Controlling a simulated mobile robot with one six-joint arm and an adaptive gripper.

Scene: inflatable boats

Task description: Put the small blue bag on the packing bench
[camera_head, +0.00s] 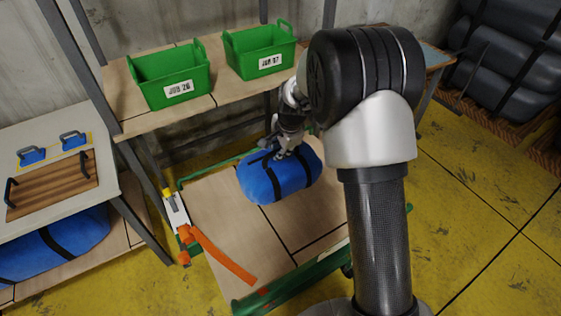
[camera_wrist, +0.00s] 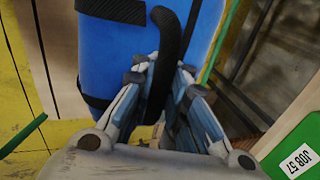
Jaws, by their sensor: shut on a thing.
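A blue bag (camera_head: 268,183) with black straps is over the plywood top of a low green-framed cart (camera_head: 225,215). I cannot tell whether it touches the top. My gripper (camera_head: 285,150) is at the bag's upper side, reaching it from behind my arm. In the wrist view, the bag (camera_wrist: 110,60) fills the upper middle, and my gripper (camera_wrist: 163,72) is shut on its black carry handle (camera_wrist: 176,38). A larger blue bag (camera_head: 62,243) lies on the shelf under a grey-topped bench (camera_head: 45,133) at the left. Which surface is the packing bench is not labelled.
Two green bins, JOB 26 (camera_head: 172,80) and JOB 57 (camera_head: 258,50), stand on a plywood shelf above the cart. An orange strap (camera_head: 222,258) lies on the cart's left side. A slatted wooden board (camera_head: 52,184) and blue-handled pieces occupy the grey bench. Yellow floor at right is open.

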